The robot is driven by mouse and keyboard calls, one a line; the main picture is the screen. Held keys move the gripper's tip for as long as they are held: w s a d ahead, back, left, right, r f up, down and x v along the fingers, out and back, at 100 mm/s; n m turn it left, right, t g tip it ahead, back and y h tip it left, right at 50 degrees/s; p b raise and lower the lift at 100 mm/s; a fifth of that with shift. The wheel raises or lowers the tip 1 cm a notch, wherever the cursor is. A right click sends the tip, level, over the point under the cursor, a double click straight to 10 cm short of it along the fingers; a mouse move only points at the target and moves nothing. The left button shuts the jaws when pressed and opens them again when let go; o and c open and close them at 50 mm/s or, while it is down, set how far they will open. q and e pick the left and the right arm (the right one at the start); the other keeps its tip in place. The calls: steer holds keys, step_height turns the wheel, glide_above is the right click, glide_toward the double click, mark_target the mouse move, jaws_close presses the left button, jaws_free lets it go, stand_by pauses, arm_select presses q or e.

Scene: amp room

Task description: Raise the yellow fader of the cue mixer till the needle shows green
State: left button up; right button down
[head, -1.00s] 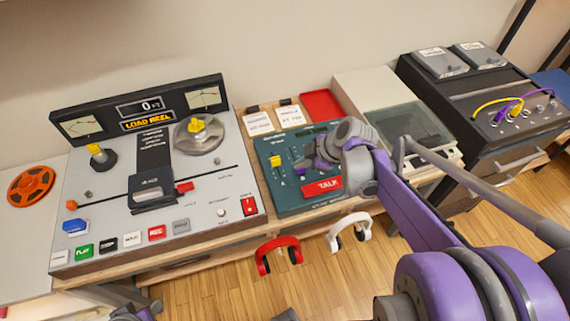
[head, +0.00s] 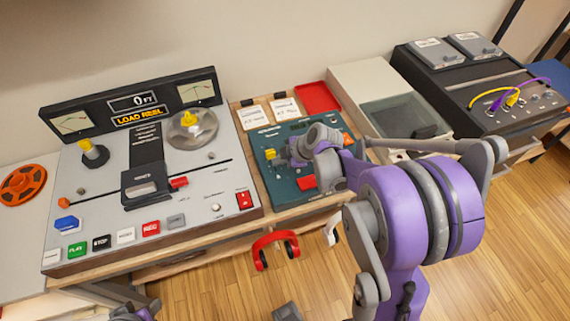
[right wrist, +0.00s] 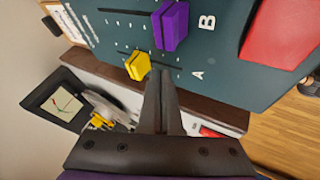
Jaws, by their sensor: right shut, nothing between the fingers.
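The cue mixer (head: 283,196) is a dark green panel right of the tape machine. Its yellow fader (head: 271,154) sits at the panel's left side. In the right wrist view the yellow fader (right wrist: 137,65) is on the slot marked A, and a purple fader (right wrist: 172,25) is on slot B. My right gripper (right wrist: 162,76) is shut and empty, its tips close beside the yellow fader; I cannot tell whether they touch. In the head view my right gripper (head: 290,158) covers much of the mixer. No mixer needle is readable.
A red TALK button (head: 306,182) is partly hidden under my right gripper. The tape machine (head: 100,225) with two meters stands at the left. Red headphones (head: 262,250) hang at the front edge. A red tray (head: 318,97) lies behind the mixer.

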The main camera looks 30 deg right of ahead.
mark_target(270, 154)
steer(key=shift+w+d, duration=0.15)
steer(key=shift+w, duration=0.55)
steer(key=shift+w+d, duration=0.15)
steer(key=shift+w, duration=0.5)
